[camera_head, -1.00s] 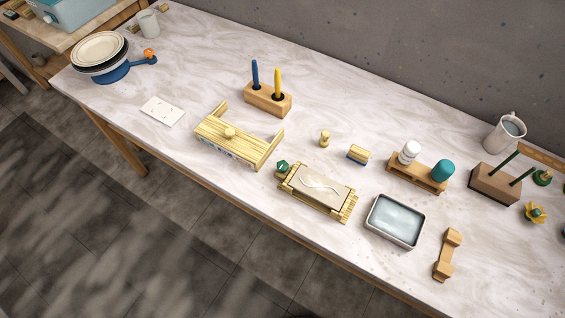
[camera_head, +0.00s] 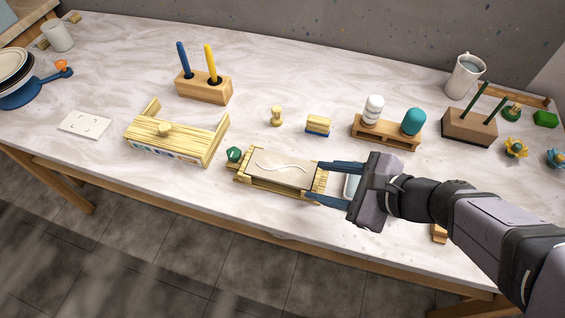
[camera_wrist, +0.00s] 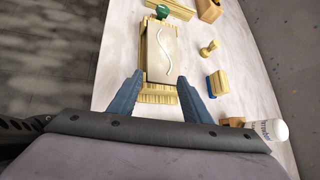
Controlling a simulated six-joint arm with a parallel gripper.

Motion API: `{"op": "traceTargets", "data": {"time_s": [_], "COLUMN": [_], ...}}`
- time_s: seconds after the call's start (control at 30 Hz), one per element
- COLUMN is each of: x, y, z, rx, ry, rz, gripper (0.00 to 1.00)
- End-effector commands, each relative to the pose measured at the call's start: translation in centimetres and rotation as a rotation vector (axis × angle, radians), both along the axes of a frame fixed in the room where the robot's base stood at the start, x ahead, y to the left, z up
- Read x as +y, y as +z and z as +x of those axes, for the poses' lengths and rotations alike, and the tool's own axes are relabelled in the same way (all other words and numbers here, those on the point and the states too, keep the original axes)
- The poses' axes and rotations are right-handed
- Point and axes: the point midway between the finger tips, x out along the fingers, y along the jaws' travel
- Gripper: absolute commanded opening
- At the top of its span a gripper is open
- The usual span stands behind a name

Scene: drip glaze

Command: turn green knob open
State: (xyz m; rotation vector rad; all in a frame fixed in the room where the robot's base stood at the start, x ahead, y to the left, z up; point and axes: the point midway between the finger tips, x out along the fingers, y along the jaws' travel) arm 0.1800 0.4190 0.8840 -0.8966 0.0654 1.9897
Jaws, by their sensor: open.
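The green knob (camera_head: 233,154) sits at the left end of a wooden frame (camera_head: 245,179) that holds a beige slab (camera_head: 278,168) with a wavy white line. The knob also shows in the wrist view (camera_wrist: 162,12) at the far end of the frame. My gripper (camera_head: 313,181) is open and empty at the frame's right end, the end away from the knob. In the wrist view its two blue fingers (camera_wrist: 157,92) lie on either side of the frame's near end. I cannot tell whether they touch it.
A water tray (camera_head: 351,187) is partly hidden behind my gripper.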

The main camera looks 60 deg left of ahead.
Motion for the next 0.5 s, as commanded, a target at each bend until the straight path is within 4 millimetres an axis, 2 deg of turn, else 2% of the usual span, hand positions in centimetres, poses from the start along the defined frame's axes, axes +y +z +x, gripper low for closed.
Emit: {"op": "traceTargets", "data": {"time_s": [0.03, 0.1, 0.2, 0.33, 0.5], "x": [2.0, 4.3, 6.7, 8.6, 9.3], "y": [-0.9, -0.6, -0.2, 0.3, 0.8], "z": [-1.8, -3.8, -6.2, -8.1, -8.9], "rx": [0.067, 0.159, 0.272, 0.37, 0.413], "ry": [-0.013, -0.045, -0.079, -0.11, -0.124], "rz": [0.023, 0.05, 0.076, 0.093, 0.1], "gripper": [0.44, 0.44, 0.44, 0.44, 0.44]}}
